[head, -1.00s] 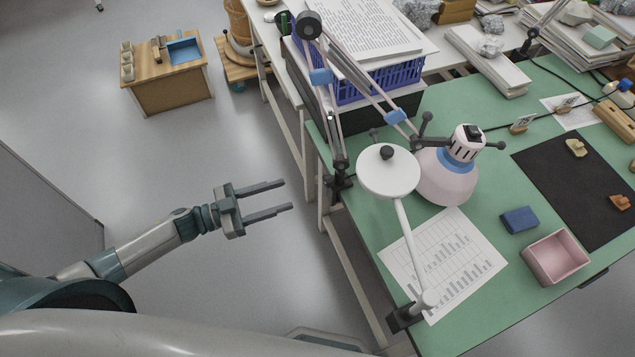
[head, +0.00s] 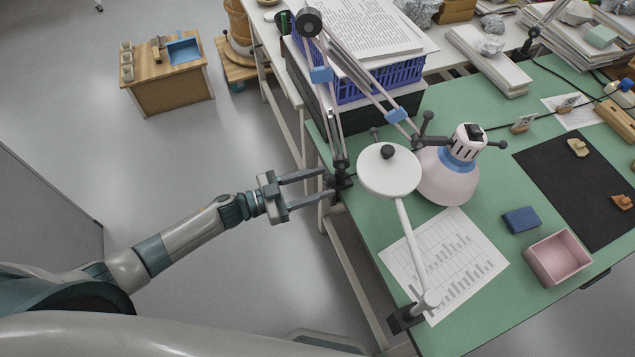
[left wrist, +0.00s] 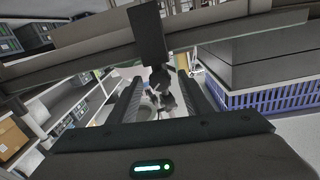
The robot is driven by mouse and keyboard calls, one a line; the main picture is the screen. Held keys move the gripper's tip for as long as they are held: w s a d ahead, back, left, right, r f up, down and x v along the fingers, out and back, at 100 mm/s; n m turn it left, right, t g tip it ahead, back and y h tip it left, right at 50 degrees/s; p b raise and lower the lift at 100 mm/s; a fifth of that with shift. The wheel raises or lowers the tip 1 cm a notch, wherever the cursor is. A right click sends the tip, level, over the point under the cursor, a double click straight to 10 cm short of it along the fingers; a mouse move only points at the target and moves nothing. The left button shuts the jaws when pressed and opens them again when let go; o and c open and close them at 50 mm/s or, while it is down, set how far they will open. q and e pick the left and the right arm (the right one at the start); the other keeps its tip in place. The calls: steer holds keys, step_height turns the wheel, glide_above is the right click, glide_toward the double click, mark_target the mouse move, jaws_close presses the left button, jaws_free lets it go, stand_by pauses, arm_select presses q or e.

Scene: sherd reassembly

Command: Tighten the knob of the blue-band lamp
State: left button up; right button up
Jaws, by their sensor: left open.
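The blue-band lamp (head: 448,178) has a pale pink shade with a blue ring, and blue bands on its jointed arm (head: 397,115). Its dark clamp (head: 341,184) grips the green table's left edge. My left gripper (head: 329,183) is open, with its fingers pointing right at the clamp from outside the edge. In the left wrist view the dark clamp block (left wrist: 150,35) hangs from the table edge, with a dark knob (left wrist: 161,80) under it, seen between the fingertips. I cannot tell whether the fingers touch it. My right gripper is out of view.
A white disc-headed lamp (head: 389,171) stands in front, clamped at the table's near corner. The green table (head: 487,205) also holds a chart sheet (head: 452,262), blue block (head: 520,220) and pink box (head: 557,258). A blue crate (head: 385,78) is behind.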

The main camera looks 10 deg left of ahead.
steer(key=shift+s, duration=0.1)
arm_select(q)
steer(key=c, duration=1.1)
steer(key=shift+o, duration=0.2)
steer(key=shift+m, duration=0.7)
steer(key=o, duration=1.1)
steer(key=shift+c, duration=0.2)
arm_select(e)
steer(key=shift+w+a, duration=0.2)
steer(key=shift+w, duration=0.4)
arm_select(q)
steer(key=shift+a, duration=0.1)
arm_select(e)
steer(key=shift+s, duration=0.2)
